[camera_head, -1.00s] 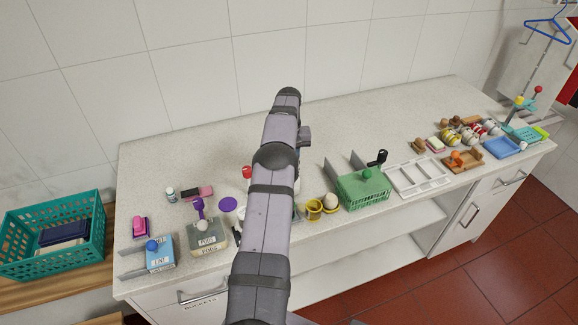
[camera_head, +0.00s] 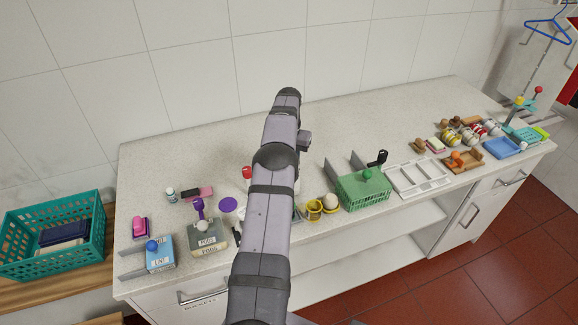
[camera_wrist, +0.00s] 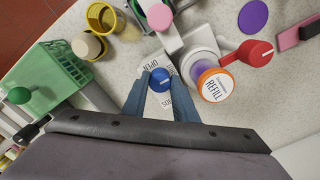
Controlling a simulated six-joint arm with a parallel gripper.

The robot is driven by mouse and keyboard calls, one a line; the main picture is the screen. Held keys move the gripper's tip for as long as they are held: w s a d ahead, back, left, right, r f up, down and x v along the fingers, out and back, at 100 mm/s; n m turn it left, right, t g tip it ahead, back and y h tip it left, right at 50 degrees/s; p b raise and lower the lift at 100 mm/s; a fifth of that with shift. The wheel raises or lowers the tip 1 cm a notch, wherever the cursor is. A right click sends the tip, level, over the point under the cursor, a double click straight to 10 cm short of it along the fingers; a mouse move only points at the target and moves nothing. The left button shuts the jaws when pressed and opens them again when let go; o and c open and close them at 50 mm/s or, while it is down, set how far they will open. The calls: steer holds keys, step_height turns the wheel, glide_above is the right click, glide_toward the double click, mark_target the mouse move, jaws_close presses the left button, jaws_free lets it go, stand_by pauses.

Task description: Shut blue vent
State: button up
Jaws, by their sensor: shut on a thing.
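The blue vent knob (camera_wrist: 161,84) is round with a pale pointer mark, in the wrist view's middle. It sits on a white plate (camera_wrist: 150,68) with "OPEN" printed above it and other lettering below, partly covered. My gripper (camera_wrist: 160,73) is shut on the blue knob, a finger on each side. In the head view my arm hides the knob and the gripper.
Close by in the wrist view are an orange-rimmed "REFILL" cap (camera_wrist: 215,85), a red-handled part (camera_wrist: 250,52), a yellow cup (camera_wrist: 101,17) and a green basket (camera_wrist: 45,72). The counter's back strip (camera_head: 370,115) is clear.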

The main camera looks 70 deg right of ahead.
steer(key=shift+d+r, duration=0.1)
steer(key=o, duration=0.8)
steer(key=shift+r+b, duration=0.5)
steer(key=shift+r, duration=3.2)
